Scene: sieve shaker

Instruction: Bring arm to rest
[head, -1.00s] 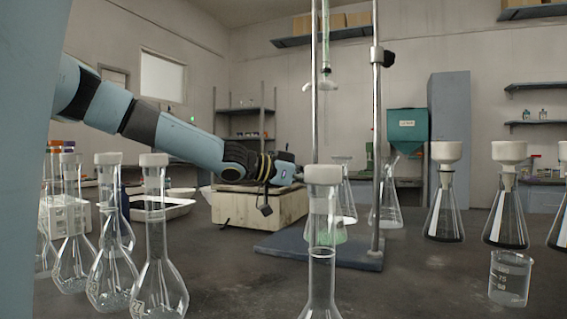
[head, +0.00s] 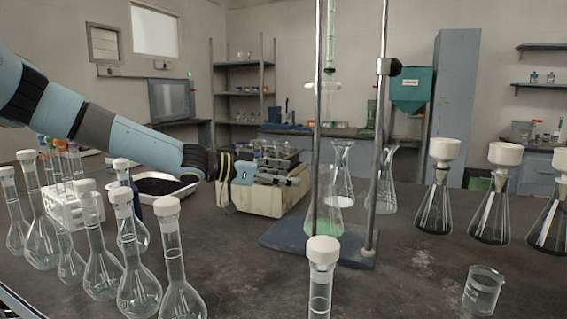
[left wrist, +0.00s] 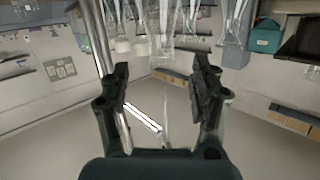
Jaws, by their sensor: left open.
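My left arm comes in from the left in the head view. Its gripper (head: 282,175) is in front of and over a cream box-shaped device (head: 262,202) with a dark top, near the stand. In the left wrist view the two fingers of the gripper (left wrist: 164,85) are spread apart, with nothing between them. Whether the gripper touches the device cannot be told. My right gripper does not show in either view.
A stand with metal rods and a blue base (head: 318,243) is right of the gripper, with a flask of green liquid (head: 324,215). Stoppered flasks (head: 137,285) crowd the front left. Filter flasks (head: 434,205) and a beaker (head: 482,292) are at right. A black-filled tray (head: 150,177) lies behind.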

